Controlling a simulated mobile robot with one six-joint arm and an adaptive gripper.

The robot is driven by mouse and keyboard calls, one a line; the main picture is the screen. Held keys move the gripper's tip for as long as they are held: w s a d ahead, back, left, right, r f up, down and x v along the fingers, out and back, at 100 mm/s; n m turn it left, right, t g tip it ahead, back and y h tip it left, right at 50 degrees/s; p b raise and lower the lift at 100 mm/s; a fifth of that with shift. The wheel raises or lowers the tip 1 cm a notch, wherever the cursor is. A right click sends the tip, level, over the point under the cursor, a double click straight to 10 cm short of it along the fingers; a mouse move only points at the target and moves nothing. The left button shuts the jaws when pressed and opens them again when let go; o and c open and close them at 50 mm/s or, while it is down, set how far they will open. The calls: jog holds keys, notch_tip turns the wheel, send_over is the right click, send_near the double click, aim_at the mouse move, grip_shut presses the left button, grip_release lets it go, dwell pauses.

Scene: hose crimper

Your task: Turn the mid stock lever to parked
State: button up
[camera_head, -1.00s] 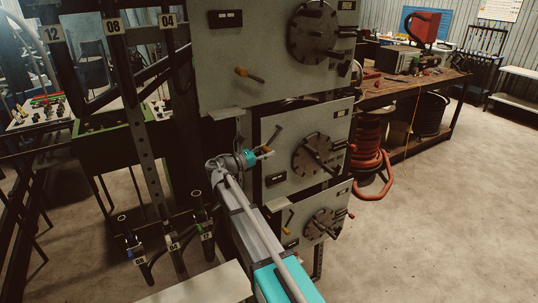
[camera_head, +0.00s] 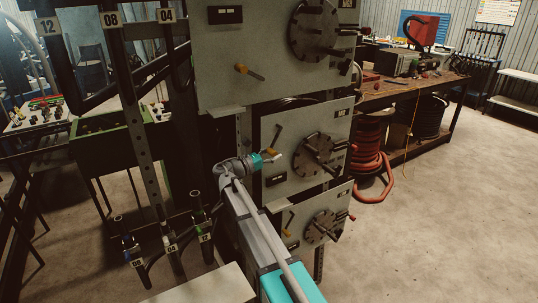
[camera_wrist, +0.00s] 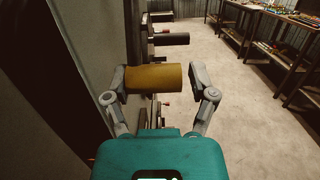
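The mid stock lever (camera_head: 276,136) is on the middle grey panel (camera_head: 292,188). It has a dark bar slanting up to the right and a yellow part at its lower end. My gripper (camera_head: 274,156) is at this yellow part in the head view. In the wrist view a yellow cylinder (camera_wrist: 153,78) lies between the two fingers of my gripper (camera_wrist: 158,82). The fingers are spread. The left fingertip is close to or touching the cylinder, and a small gap shows at the right one. Contact is not certain. The lever's bar is not clear in the wrist view.
Upper (camera_head: 225,60) and lower (camera_head: 305,240) panels carry similar yellow-ended levers. A round dark disc with handles (camera_head: 318,155) is right of the mid lever. A small ledge (camera_head: 226,110) juts out above my gripper. A numbered rack (camera_head: 140,130) stands left. The right-hand floor is open.

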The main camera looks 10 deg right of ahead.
jog(key=shift+a, duration=0.1)
jog(key=shift+s+f, duration=0.2)
jog(key=shift+f, duration=0.25)
jog(key=shift+s+f+m+y, duration=0.2)
jog(key=shift+f+m+y, duration=0.05)
jog(key=shift+m+y, duration=0.05)
jog(key=s+d+f+m+g+y, duration=0.5)
jog(key=s+d+f+m+y, duration=0.25)
jog(key=s+f+m, duration=0.4)
jog(key=s+a+f+m+g+y, duration=0.1)
jog(key=s+f+m+y, duration=0.3)
jog(key=s, duration=0.4)
jog(key=s+a+f+m+g+y, duration=0.1)
jog(key=s+a+f+m+y, duration=0.2)
jog(key=s+m+y, duration=0.3)
jog(key=shift+s+a+f, duration=0.4)
jog(key=shift+s+f, duration=0.2)
jog(key=shift+s, duration=0.95)
